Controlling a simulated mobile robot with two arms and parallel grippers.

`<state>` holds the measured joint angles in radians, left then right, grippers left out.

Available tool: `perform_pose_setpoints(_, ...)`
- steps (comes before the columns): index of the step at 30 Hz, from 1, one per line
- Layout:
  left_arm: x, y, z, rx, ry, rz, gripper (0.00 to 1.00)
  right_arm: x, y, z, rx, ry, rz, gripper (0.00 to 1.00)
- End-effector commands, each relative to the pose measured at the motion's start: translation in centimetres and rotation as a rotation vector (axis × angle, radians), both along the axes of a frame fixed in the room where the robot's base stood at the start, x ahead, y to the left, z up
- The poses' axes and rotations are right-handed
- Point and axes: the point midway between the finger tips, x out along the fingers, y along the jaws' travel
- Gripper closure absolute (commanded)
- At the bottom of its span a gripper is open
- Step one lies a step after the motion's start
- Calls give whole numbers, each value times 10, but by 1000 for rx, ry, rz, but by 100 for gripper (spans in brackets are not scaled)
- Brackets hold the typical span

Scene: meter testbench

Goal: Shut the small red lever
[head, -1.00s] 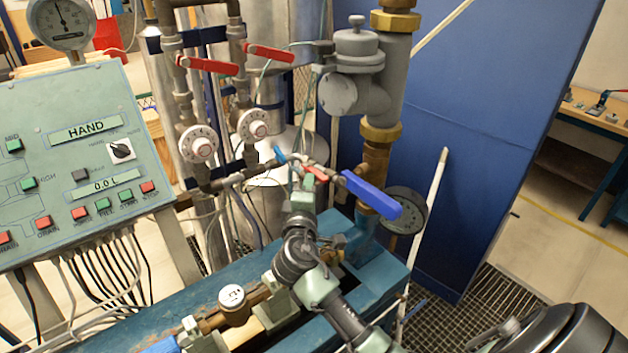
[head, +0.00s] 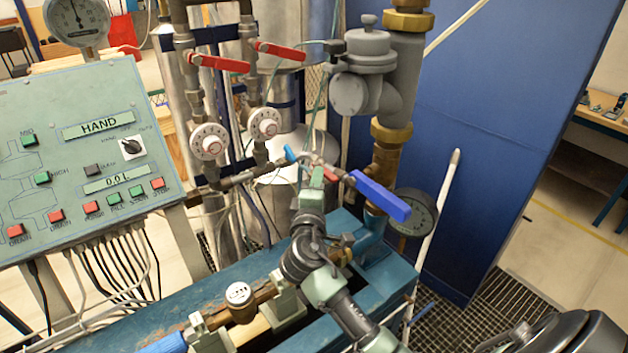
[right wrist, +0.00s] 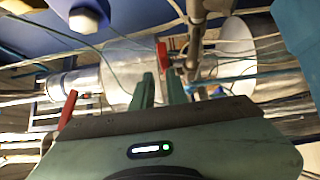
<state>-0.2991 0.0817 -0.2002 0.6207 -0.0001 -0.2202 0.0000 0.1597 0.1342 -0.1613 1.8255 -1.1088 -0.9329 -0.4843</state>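The small red lever (head: 331,174) is on the pipe junction in the middle of the head view, between a small blue handle (head: 290,154) and a large blue handle (head: 379,197). My right gripper (head: 317,178) is at this lever, and its green fingertip partly hides it. In the right wrist view a red lever (right wrist: 162,55) shows just beyond the tips, in line with the gap between the two green fingers (right wrist: 161,78). The fingers stand a little apart with nothing visibly clamped. Whether they touch the lever cannot be told. My left gripper is not in view.
Two larger red levers (head: 219,64) (head: 280,50) sit above white dials on upright pipes. A grey and brass pipe (head: 391,105) and a gauge (head: 415,212) stand right of the gripper. A control panel (head: 70,150) is at left, and a blue bench beam (head: 130,328) runs below.

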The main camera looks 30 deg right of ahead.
Motion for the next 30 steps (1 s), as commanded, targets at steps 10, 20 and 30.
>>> perform_pose_setpoints(10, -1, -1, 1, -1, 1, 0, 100, -19, 8, -4, 4, 7, -15, 80)
perform_pose_setpoints(20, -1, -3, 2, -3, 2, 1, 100, -36, 27, -3, 7, 2, -8, 80)
perform_pose_setpoints(30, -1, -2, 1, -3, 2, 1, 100, -54, 43, -3, 8, 1, -6, 80)
